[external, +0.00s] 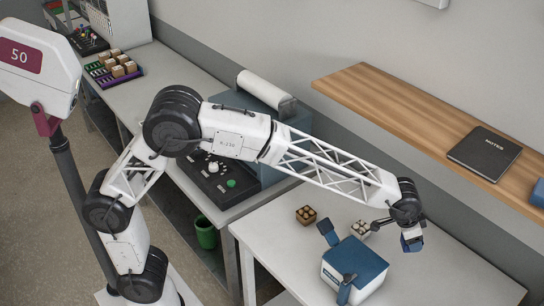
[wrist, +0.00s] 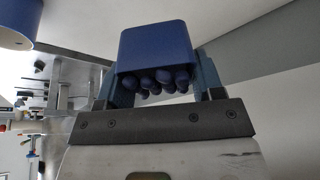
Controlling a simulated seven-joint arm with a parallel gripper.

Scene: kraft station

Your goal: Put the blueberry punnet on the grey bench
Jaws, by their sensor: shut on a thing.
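My gripper (external: 408,229) is shut on a dark blue punnet (external: 412,244), at the right of the external view. In the wrist view the punnet (wrist: 155,45) sits between the two fingers of my gripper (wrist: 160,90), with several dark round blueberries (wrist: 155,80) showing along its edge. The pale grey bench (external: 430,285) is below my gripper in the external view. The punnet appears held above it; the exact gap is hard to judge.
On this bench stand a white box with a blue top (external: 355,268) and raised blue flaps, a small brown punnet (external: 306,215) and a small pale punnet (external: 361,228). A wooden shelf (external: 400,105) with a black notebook (external: 485,148) runs behind. The bench's front right is clear.

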